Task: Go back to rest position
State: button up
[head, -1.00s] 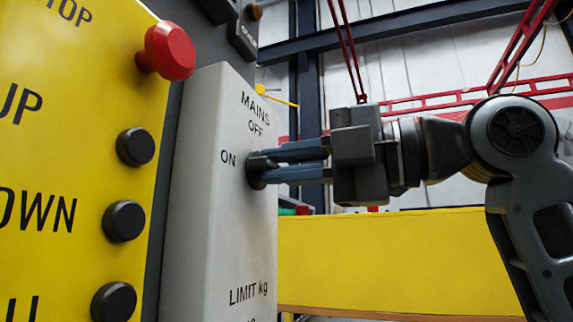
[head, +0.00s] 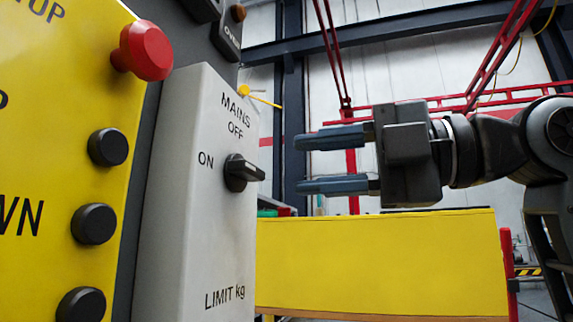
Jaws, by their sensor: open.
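My gripper (head: 298,164) is open and empty, pointing left, with its two blue-grey fingers apart. It is in the air to the right of a black rotary switch knob (head: 240,173). A clear gap lies between the fingertips and the knob. The knob sits on a light grey box (head: 190,230) marked MAINS, OFF and ON. Its raised grip lies roughly level, in line with the word ON to its left.
A yellow panel (head: 60,180) at the left carries a red mushroom button (head: 146,51) and several black buttons. A yellow barrier (head: 375,260) stands below and behind my gripper. Red metal frames (head: 350,170) rise behind it.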

jog(key=shift+s+d, duration=0.25)
jog(key=shift+d, duration=0.4)
